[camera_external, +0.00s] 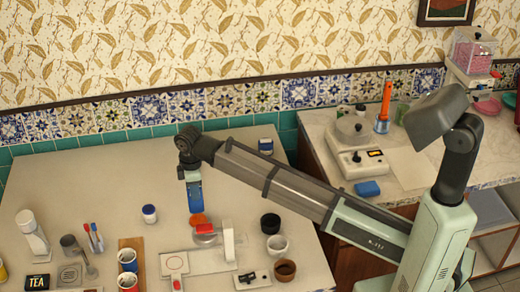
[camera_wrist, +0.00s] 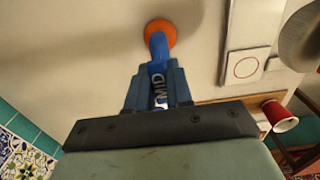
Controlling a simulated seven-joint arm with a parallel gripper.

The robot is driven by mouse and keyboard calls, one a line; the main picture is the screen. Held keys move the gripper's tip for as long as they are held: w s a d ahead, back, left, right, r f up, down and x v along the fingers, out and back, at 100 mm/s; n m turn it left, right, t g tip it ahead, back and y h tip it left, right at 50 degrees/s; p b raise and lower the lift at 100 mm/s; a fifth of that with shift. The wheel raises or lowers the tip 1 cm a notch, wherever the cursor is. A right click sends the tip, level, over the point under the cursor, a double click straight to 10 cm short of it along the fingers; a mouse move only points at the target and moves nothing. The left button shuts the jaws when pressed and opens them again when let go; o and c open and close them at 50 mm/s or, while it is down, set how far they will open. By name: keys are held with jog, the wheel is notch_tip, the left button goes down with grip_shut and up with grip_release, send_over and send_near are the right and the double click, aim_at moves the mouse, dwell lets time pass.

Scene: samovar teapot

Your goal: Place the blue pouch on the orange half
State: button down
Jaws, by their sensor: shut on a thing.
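My gripper (camera_external: 192,178) points down over the left counter and is shut on the blue pouch (camera_external: 195,198). The pouch hangs upright below the fingers. In the wrist view the pouch (camera_wrist: 157,46) sticks out past my gripper (camera_wrist: 156,78), and white lettering shows between the fingers. The orange half (camera_external: 198,220) is a small round orange thing on the counter just below the pouch in the outside view. In the wrist view the orange half (camera_wrist: 161,31) lies behind the pouch's far end, partly hidden. I cannot tell whether pouch and orange half touch.
A white appliance with a red part (camera_external: 227,243) stands close to the right of the orange half. A blue-and-white jar (camera_external: 149,214) stands to its left. A black cup (camera_external: 270,222) and other cups stand further right. Free counter (camera_external: 90,180) lies at the back left.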

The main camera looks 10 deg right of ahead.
jog(key=shift+f, duration=1.05)
jog(key=shift+f, duration=0.2)
jog(key=c, duration=1)
grip_release()
jog(key=shift+r, duration=0.2)
notch_tip(320, 180, up, 12)
